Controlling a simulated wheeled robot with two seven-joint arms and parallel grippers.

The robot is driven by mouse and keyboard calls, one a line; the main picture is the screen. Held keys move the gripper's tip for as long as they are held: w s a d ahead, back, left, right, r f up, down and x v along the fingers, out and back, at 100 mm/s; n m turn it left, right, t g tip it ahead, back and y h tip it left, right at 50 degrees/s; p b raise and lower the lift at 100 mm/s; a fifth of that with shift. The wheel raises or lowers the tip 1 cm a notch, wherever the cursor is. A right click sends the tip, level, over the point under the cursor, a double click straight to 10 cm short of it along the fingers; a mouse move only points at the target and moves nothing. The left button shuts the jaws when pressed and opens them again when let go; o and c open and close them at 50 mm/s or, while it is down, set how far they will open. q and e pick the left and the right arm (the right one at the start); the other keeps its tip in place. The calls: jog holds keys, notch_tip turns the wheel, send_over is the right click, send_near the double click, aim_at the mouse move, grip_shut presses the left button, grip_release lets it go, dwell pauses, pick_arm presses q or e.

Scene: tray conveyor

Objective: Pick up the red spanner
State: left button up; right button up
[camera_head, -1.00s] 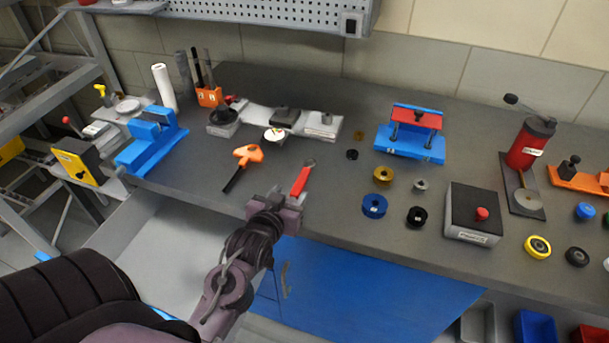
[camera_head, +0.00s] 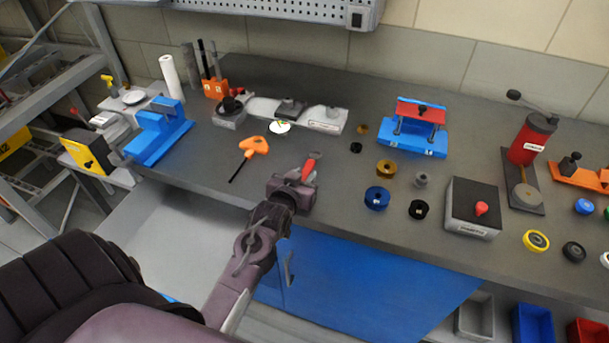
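The red spanner (camera_head: 309,168) lies on the grey bench top near its front edge. Its far end shows, and its near part is hidden by my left gripper (camera_head: 299,178). My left gripper reaches in from the front and is right at the spanner, over its near part. Whether its fingers are apart or closed on the spanner is too small and covered to tell. My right gripper is out of view.
An orange-handled tool (camera_head: 254,146) lies left of the gripper. Blue (camera_head: 377,198) and black (camera_head: 418,209) rings and a grey box with a red button (camera_head: 472,209) stand to the right. A blue vise (camera_head: 158,132) is at the left. Bench between is clear.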

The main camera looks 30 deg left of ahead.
pick_arm(q)
grip_shut()
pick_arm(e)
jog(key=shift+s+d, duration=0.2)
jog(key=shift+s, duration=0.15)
